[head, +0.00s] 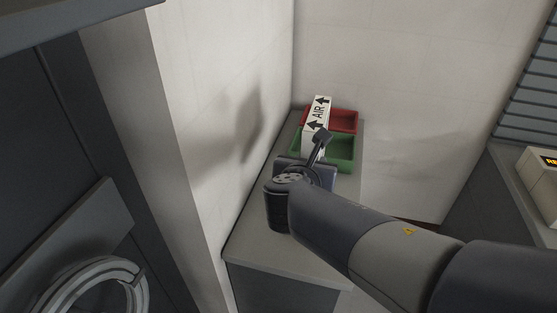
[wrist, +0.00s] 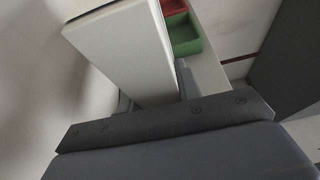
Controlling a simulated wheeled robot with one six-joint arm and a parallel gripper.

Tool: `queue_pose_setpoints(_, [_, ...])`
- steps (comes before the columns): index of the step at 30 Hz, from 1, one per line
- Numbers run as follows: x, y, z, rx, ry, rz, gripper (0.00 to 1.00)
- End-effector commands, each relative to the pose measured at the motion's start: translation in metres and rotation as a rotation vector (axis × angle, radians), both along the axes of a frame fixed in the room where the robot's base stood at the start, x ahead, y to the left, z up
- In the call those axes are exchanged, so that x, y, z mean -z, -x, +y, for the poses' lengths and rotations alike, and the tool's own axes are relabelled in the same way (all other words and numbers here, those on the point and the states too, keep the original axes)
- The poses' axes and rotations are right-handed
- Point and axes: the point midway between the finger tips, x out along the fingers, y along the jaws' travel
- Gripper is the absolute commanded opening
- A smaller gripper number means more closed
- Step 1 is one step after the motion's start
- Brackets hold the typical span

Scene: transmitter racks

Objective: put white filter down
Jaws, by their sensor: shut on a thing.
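The white filter (head: 311,139) is a slim white block with a label reading AIR and black arrows. My gripper (head: 317,150) is shut on it and holds it over the trays on the bench. In the wrist view the filter (wrist: 124,50) stands large and pale between the fingers of my gripper (wrist: 152,100). A green tray (head: 345,165) lies under and to the right of the filter, and a red tray (head: 345,120) lies behind it. My wrist hides the filter's lower part in the head view, so I cannot tell whether it touches a tray.
The grey bench top (head: 270,247) is bare at its front. White walls stand close at the left and behind. A second counter at the right bears a beige box (head: 543,178). A dark cabinet with a coiled ring (head: 95,290) is at the left.

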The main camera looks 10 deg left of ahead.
Motion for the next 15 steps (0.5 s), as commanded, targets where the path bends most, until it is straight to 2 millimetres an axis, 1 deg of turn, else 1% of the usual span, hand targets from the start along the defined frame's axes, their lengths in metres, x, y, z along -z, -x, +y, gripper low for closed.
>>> queue_pose_setpoints(1, [0.0, 0.002, -0.02, 0.009, -0.004, -0.003, 0.04])
queue_pose_setpoints(3, [0.0, 0.003, -0.037, 0.007, -0.002, -0.002, 0.04])
queue_pose_setpoints(6, [0.0, 0.004, -0.058, 0.006, -0.001, -0.002, 0.04])
queue_pose_setpoints(9, [0.0, 0.006, -0.073, 0.005, -0.001, -0.002, 0.04])
queue_pose_setpoints(15, [0.0, 0.007, -0.09, 0.003, -0.001, -0.001, 0.04])
